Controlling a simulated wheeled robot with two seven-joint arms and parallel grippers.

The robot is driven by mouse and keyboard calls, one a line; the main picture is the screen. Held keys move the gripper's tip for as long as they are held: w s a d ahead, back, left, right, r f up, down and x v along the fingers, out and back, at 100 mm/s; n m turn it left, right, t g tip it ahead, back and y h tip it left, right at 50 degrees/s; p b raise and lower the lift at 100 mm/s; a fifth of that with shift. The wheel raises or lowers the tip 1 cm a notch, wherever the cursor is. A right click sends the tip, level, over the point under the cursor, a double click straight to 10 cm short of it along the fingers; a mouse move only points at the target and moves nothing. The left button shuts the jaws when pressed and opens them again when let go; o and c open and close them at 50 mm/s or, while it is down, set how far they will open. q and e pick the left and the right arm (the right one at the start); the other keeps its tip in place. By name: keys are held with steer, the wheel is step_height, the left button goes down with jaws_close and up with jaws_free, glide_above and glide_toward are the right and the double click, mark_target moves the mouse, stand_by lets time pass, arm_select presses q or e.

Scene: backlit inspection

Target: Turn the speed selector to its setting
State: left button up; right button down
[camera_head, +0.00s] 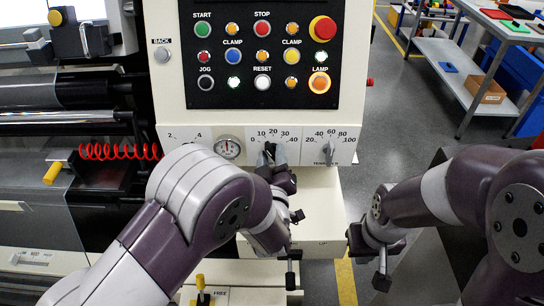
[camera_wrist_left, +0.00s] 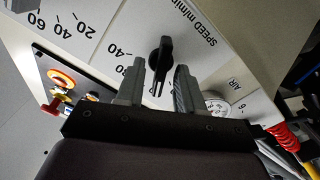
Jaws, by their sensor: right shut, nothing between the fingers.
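The speed selector is a black bar-shaped knob (camera_wrist_left: 161,58) on a white plate marked "SPEED m/min" in the left wrist view. A pale line shows on its end between my fingers; which number it points at is hidden. My left gripper (camera_wrist_left: 158,82) is open, with one grey finger on each side of the knob's end and visible gaps. In the head view my left gripper (camera_head: 270,157) is at the 0 to 40 scale plate (camera_head: 274,136) and mostly covers the knob. My right gripper (camera_head: 381,278) is shut and empty, low at the right of the machine.
A tension knob (camera_head: 328,149) sits right of the speed plate. A round air gauge (camera_head: 228,147) sits left of it. Above is a black button panel (camera_head: 262,55). A red coiled hose (camera_head: 120,152) hangs at the left. Grey floor (camera_head: 400,110) lies open at the right.

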arm_select(q)
jaws_close()
steer(key=shift+m, duration=0.3)
steer(key=m+p, duration=0.1)
steer(key=m, duration=0.2)
steer(key=shift+d+r+m, duration=0.1)
steer(key=shift+m, duration=0.3)
steer(key=m+p, duration=0.2)
steer(key=m, duration=0.2)
steer(key=shift+d+m, duration=0.15)
steer(key=shift+m, duration=0.15)
steer(key=shift+d+f+m+p, duration=0.1)
steer(key=shift+m+p, duration=0.75)
steer(key=shift+m, duration=1.35)
steer(key=shift+d+f+m+p, duration=0.1)
steer(key=shift+m+p, duration=0.7)
steer(key=shift+m, duration=1.4)
